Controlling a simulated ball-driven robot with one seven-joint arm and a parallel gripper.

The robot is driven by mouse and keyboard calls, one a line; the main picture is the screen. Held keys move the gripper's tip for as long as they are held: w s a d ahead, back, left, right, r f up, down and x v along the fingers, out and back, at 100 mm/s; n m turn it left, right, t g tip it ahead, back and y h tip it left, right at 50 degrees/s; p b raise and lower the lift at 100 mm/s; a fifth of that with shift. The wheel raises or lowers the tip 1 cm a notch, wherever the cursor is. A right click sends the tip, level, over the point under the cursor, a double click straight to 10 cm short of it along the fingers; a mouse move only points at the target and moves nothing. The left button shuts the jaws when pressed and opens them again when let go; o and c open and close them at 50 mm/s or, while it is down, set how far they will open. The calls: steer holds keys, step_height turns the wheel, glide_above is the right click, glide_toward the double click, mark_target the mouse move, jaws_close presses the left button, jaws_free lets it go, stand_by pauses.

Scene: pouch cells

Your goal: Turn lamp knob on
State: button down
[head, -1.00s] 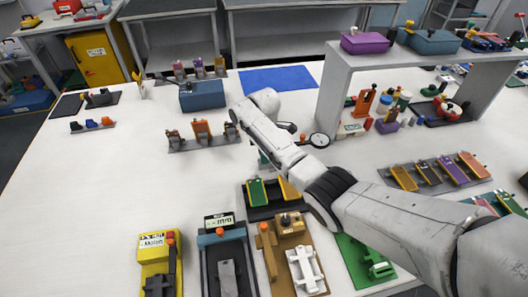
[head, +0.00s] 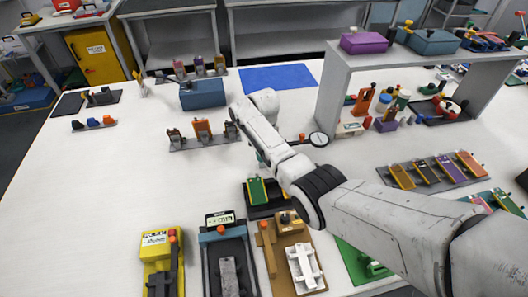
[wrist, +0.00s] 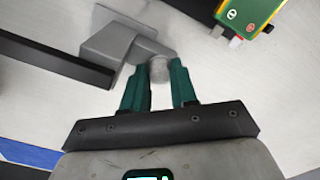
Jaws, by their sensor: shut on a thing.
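In the wrist view, the teal fingers of my gripper (wrist: 166,88) are on either side of a small round grey knob (wrist: 160,69) and are shut on it. The knob sits at the end of a grey angular body (wrist: 122,38), which I take to be the lamp's. The knob's far side is partly hidden by the fingers. In the head view, my arm covers the knob and lamp body. Only a bit of teal from my gripper shows there below the arm. Whether the lamp is lit cannot be seen.
A dark bar (wrist: 50,58) runs left of the lamp body in the wrist view. A green and yellow device (wrist: 246,14) lies at its upper right. In the head view, several fixtures stand in front, including a yellow one (head: 158,244).

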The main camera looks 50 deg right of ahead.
steer(key=shift+m, duration=0.8)
steer(key=c, duration=0.9)
jaws_free()
